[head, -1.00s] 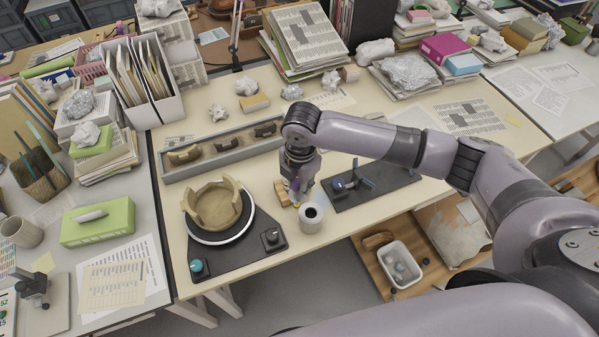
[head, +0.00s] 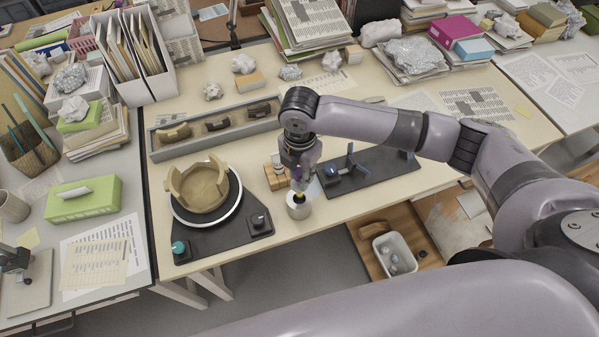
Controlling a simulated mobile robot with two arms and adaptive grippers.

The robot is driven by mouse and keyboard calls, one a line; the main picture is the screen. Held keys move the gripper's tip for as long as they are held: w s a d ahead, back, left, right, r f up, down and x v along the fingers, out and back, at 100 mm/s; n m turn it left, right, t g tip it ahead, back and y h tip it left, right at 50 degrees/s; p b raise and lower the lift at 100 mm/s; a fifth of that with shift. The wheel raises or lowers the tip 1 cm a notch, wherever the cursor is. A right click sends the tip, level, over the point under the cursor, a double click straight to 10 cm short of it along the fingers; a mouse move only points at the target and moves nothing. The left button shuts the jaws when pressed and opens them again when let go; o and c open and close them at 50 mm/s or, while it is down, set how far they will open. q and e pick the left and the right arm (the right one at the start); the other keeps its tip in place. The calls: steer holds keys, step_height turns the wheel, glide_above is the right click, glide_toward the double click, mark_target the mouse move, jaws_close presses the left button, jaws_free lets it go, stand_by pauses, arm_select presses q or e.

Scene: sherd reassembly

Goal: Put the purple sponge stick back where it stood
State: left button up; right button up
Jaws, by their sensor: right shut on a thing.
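My right gripper (head: 299,178) points down just above a small white cup (head: 298,210) near the table's front edge. It is shut on the purple sponge stick, which is mostly hidden by the fingers; a bit of purple shows between them. My left gripper is not in view.
A wooden block (head: 276,178) stands close left of the gripper. A turntable base (head: 215,240) with a partly rebuilt brown pot (head: 203,188) is further left. A dark mat (head: 385,178) with a small blue-armed stand lies right. A long grey tray (head: 165,152) holds sherds behind.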

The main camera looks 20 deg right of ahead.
steer(key=shift+a+f, duration=0.1)
steer(key=shift+f, duration=0.75)
steer(key=shift+f+b, duration=0.45)
steer(key=shift+f, duration=0.3)
steer(key=shift+f+b, duration=0.5)
steer(key=shift+f, duration=0.75)
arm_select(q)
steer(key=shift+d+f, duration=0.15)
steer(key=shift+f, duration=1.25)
arm_select(e)
steer(key=shift+f, duration=0.55)
steer(key=shift+f, duration=0.3)
steer(key=o, duration=0.9)
